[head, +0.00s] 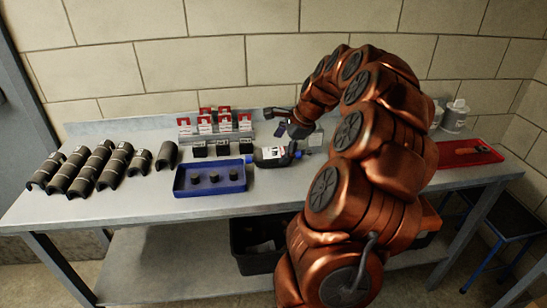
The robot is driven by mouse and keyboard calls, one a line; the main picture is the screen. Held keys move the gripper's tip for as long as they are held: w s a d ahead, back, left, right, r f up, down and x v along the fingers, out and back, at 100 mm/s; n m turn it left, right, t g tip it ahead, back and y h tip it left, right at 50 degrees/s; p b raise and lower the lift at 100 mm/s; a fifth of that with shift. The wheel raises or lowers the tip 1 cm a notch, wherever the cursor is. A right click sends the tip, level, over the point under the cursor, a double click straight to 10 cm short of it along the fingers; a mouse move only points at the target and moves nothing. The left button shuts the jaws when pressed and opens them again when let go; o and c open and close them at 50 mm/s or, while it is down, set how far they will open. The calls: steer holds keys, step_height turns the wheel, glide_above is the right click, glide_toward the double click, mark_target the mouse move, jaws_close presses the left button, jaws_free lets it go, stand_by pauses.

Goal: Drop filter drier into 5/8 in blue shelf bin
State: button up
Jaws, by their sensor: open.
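The filter drier (272,156) appears to be the dark cylinder with a white label and blue ends. It lies on its side on the metal bench, to the right of the blue bin. The blue bin (205,193) sits near the bench's front edge with several small black pieces inside. Any size marking on it is too small to read. My gripper (277,122) is open above and behind the drier, apart from it. My arm hides part of the bench to the right.
Several black half-round sleeves (95,168) lie on the left of the bench (130,208). Red-and-white boxes (206,124) and small black boxes (222,148) stand behind the bin. A red tray (465,152) and white containers (455,115) are at right. A black crate (250,262) sits below.

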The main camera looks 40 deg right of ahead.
mark_target(278, 150)
steer(key=x, duration=0.4)
steer(key=shift+a+f, duration=0.15)
steer(key=shift+c, duration=0.4)
jaws_close()
stand_by(0.3)
steer(key=shift+r, duration=1.95)
steer(key=shift+s+a, duration=0.75)
steer(key=shift+s, duration=0.25)
steer(key=s+a, duration=0.2)
steer(key=s, duration=0.1)
steer(key=s+a+r, duration=0.1)
steer(key=s+a, duration=0.2)
steer(key=s, duration=0.1)
steer(key=s+a, duration=0.3)
steer(key=shift+s+a+r+b, duration=0.1)
steer(key=shift+s+r+b, duration=0.05)
steer(key=shift+s+b, duration=0.25)
